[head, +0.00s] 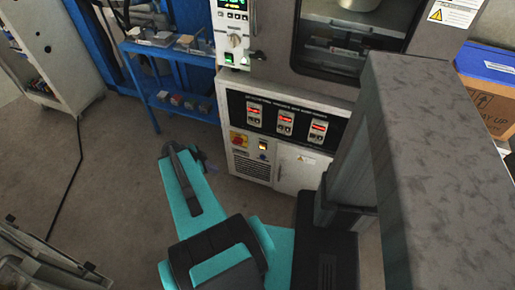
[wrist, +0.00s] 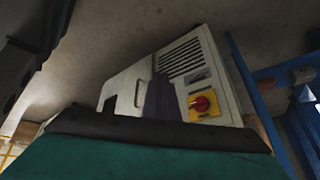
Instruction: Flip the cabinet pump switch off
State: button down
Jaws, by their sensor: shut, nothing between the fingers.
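The white lower cabinet (head: 276,165) stands ahead of me. A small lit switch (head: 262,145) sits on its front, right of a red knob on a yellow plate (head: 238,139); its exact setting is too small to read. My gripper (head: 202,157) is shut and empty at the far end of my teal arm, left of the cabinet and apparently apart from it. The wrist view looks upside down. It shows the cabinet (wrist: 128,85) and the red knob (wrist: 203,104). A dark shape, perhaps my gripper, covers the panel beside the knob there; I cannot see the small switch.
Above the switch is a black panel with several red-lit controllers (head: 285,122). A blue shelf rack (head: 172,90) with small parts stands left of the cabinet. My grey column hides part of the right side. Floor (head: 110,150) to the left is clear.

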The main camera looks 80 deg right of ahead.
jog(key=s+d+r+m, duration=0.2)
jog(key=s+d+m, duration=0.1)
jog(key=s+d, duration=0.1)
jog(key=s+d+r+m+g, duration=0.1)
jog(key=s+d+r+m, duration=0.1)
jog(key=s+d+m, duration=0.2)
jog(key=shift+s+d+r+h+b, duration=0.35)
jog(key=shift+s+h+b, duration=0.1)
jog(key=shift+s, duration=0.8)
jog(key=shift+f, duration=0.1)
jog(key=b, duration=0.4)
send_near(264, 148)
jog(key=shift+x, duration=2.4)
jog(key=shift+w+a+f+b, duration=0.1)
jog(key=shift+f+b, duration=0.15)
jog(key=shift+b, duration=0.15)
jog(key=shift+r, duration=0.35)
